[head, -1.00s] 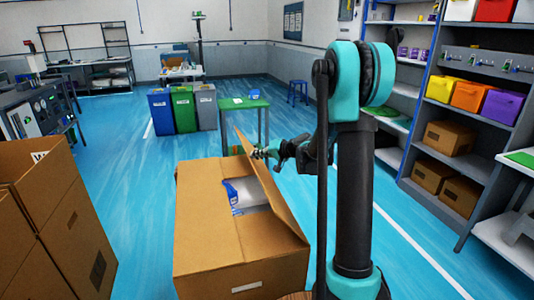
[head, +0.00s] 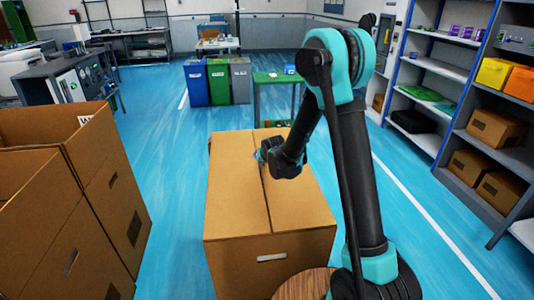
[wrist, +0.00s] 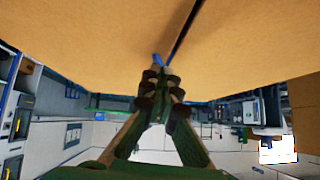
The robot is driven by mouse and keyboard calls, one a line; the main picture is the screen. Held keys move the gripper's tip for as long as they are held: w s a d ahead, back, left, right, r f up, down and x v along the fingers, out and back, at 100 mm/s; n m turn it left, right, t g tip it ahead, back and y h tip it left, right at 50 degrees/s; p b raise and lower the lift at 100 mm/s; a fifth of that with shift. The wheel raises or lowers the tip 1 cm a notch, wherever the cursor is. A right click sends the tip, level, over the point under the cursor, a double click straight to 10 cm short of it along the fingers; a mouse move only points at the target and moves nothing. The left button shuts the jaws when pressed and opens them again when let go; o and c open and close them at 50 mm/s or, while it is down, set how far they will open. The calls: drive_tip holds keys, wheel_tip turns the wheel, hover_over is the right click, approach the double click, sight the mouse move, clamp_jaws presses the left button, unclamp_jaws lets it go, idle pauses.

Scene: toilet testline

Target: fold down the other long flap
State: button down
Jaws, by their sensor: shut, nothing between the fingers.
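The cardboard box (head: 245,262) stands on the floor in front of me. Its left long flap (head: 235,195) and right long flap (head: 302,200) both lie about flat over the top. They meet at a narrow dark seam, which also shows between the flaps in the wrist view. My gripper (head: 262,155) is shut and empty, over the far part of the box top near the seam. In the wrist view its closed fingertips (wrist: 158,70) are close to the cardboard; I cannot tell if they touch it. A small bit of blue shows there at the seam. The box's contents are otherwise hidden.
Tall open cartons (head: 75,190) stand to the left. A green table (head: 278,79) and several bins (head: 217,81) stand behind the box. Shelving (head: 470,130) runs along the right. The blue floor between is clear.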

drive_tip(key=shift+s+a+f+n+h, duration=0.15)
drive_tip(key=shift+f+h, duration=0.1)
drive_tip(key=shift+f, duration=0.4)
drive_tip(key=shift+w+a+f+n+h, duration=0.15)
drive_tip(key=shift+f+h, duration=0.1)
drive_tip(key=shift+f, duration=0.35)
drive_tip(key=shift+s+d, duration=0.1)
wheel_tip(320, 180, up, 4)
drive_tip(key=shift+r, duration=0.2)
drive_tip(key=shift+d+f+v, duration=0.2)
drive_tip(key=shift+d+v, duration=0.15)
drive_tip(key=shift+v, duration=4.65)
drive_tip(key=s+d+m+g+h, duration=0.1)
drive_tip(key=s+d+g, duration=0.1)
drive_tip(key=s+d, duration=1.15)
drive_tip(key=s+d+f+g, duration=0.1)
drive_tip(key=s+d+f, duration=0.1)
drive_tip(key=s+d, duration=0.3)
drive_tip(key=s+d+f+m+g, duration=0.1)
drive_tip(key=s+d+f, duration=0.2)
drive_tip(key=s, duration=0.8)
drive_tip(key=shift+s+d+f, duration=0.2)
drive_tip(key=shift+s+d, duration=0.1)
drive_tip(key=shift+d, duration=0.65)
